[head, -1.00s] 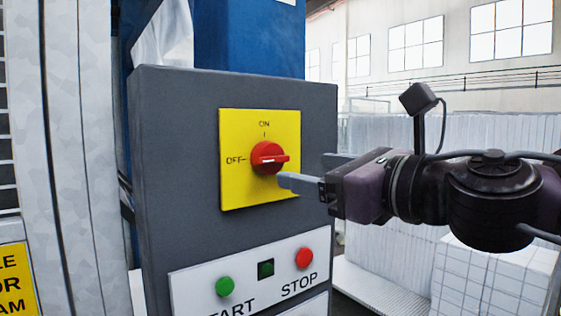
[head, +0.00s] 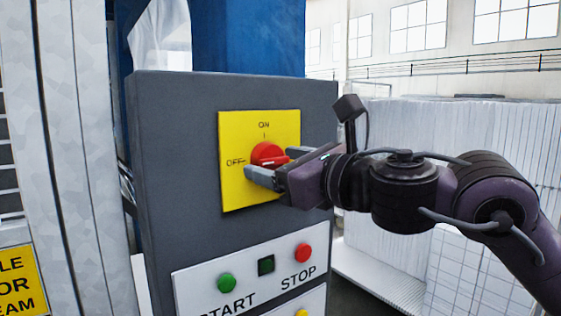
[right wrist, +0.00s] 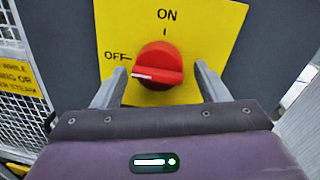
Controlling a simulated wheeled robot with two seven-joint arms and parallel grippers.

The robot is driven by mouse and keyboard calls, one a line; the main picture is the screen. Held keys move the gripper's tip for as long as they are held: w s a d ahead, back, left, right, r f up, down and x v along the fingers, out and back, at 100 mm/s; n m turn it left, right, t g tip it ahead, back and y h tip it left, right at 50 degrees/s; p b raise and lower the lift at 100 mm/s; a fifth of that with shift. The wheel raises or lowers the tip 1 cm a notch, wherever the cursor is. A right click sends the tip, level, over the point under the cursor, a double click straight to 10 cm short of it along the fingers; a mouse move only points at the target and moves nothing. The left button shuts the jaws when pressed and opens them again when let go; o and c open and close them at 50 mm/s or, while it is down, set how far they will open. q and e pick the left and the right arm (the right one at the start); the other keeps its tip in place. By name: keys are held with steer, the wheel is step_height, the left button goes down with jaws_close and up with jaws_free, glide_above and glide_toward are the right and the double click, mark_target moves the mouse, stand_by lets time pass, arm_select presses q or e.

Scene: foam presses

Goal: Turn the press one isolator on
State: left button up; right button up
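The isolator is a red rotary knob (head: 268,152) on a yellow plate (head: 234,134) marked ON at the top and OFF at the left. The plate is on the dark grey control box. In the right wrist view the knob (right wrist: 158,62) has its handle lying roughly level, with its white mark towards OFF. My right gripper (head: 270,168) is open, with one finger on each side of the knob. In the right wrist view the fingers (right wrist: 160,86) show gaps to the knob on both sides. My left gripper is not in view.
Below the isolator, a white panel (head: 240,306) carries a green START button (head: 226,283), a red STOP button (head: 303,253) and a small dark green square (head: 266,265). A warning sign (head: 18,282) is at the left. White stacked blocks (head: 440,130) stand behind my right arm.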

steer(key=c, duration=0.9)
steer(key=shift+o, duration=0.2)
steer(key=m+b, duration=0.2)
steer(key=m, duration=0.1)
steer(key=shift+s+a+m, duration=0.1)
steer(key=shift+m, duration=0.2)
steer(key=m+b, duration=0.2)
steer(key=m, duration=0.2)
steer(key=shift+m+t, duration=0.4)
steer(key=m, duration=0.4)
steer(key=shift+a+m+t, duration=0.1)
steer(key=shift+m+t, duration=0.2)
steer(key=shift+m, duration=0.1)
steer(key=m, duration=0.4)
steer(key=shift+s+a, duration=0.1)
steer(key=shift+m+h, duration=0.3)
steer(key=shift+m, duration=0.5)
steer(key=shift+f, duration=0.15)
